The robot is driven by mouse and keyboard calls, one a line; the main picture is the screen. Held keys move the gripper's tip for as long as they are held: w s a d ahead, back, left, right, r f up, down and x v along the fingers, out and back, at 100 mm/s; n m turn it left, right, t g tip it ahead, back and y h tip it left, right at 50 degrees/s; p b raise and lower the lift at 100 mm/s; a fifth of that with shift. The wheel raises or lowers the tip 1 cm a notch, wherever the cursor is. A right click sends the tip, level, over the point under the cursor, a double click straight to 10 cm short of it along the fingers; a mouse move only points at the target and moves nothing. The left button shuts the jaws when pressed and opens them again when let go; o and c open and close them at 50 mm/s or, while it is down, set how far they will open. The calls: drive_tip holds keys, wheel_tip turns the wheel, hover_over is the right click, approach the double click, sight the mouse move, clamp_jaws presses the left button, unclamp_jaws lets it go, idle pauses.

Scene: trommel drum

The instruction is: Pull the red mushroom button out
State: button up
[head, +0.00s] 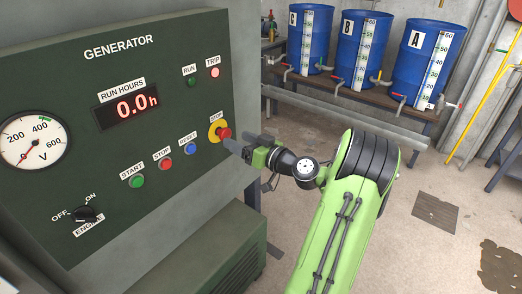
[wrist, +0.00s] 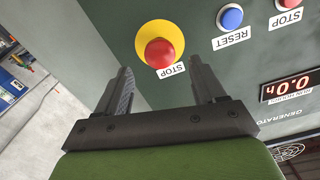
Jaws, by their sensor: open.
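The red mushroom button (head: 224,133) sits on a yellow round base at the right side of the dark green generator panel, under a STOP label. In the wrist view the red mushroom button (wrist: 160,53) is above and between the finger ends, with its yellow base around it. My gripper (head: 232,146) is at the panel's right side, close to the button. In the wrist view my gripper (wrist: 160,80) has its two dark fingers apart with nothing between them. Whether the fingertips reach alongside the button is hard to tell.
A blue RESET button (head: 191,149), a red STOP button (head: 164,163) and a green START button (head: 137,181) are left of the mushroom button. The TRIP lamp (head: 215,72) glows above. Blue barrels (head: 362,50) stand on a bench at the back. Floor right of my arm is mostly clear.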

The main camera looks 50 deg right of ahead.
drive_tip(key=s, duration=1.2)
drive_tip(key=shift+s+d, duration=0.15)
drive_tip(key=shift+d, duration=0.05)
drive_tip(key=w+a+r+n+g+y+p, duration=0.1)
drive_tip(key=w+a+n+g+y+p, duration=0.3)
drive_tip(key=a, duration=0.7)
drive_tip(key=w+a+n+g+p, duration=0.1)
drive_tip(key=w+a+g+p, duration=0.15)
drive_tip(key=a+g, duration=0.6)
drive_tip(key=s+a+r+m+h+p, duration=0.1)
drive_tip(key=s+a+r+h+p, duration=0.1)
drive_tip(key=s+a+r, duration=0.3)
drive_tip(key=s+a+r+m+h+p, duration=0.1)
drive_tip(key=s+a+r+h+p, duration=0.1)
drive_tip(key=s+a+r, duration=0.4)
drive_tip(key=s+p, duration=0.1)
drive_tip(key=s, duration=0.3)
drive_tip(key=shift+s+m+h+p, duration=0.15)
drive_tip(key=shift+m+h+p, duration=0.15)
drive_tip(key=shift+m+p, duration=0.1)
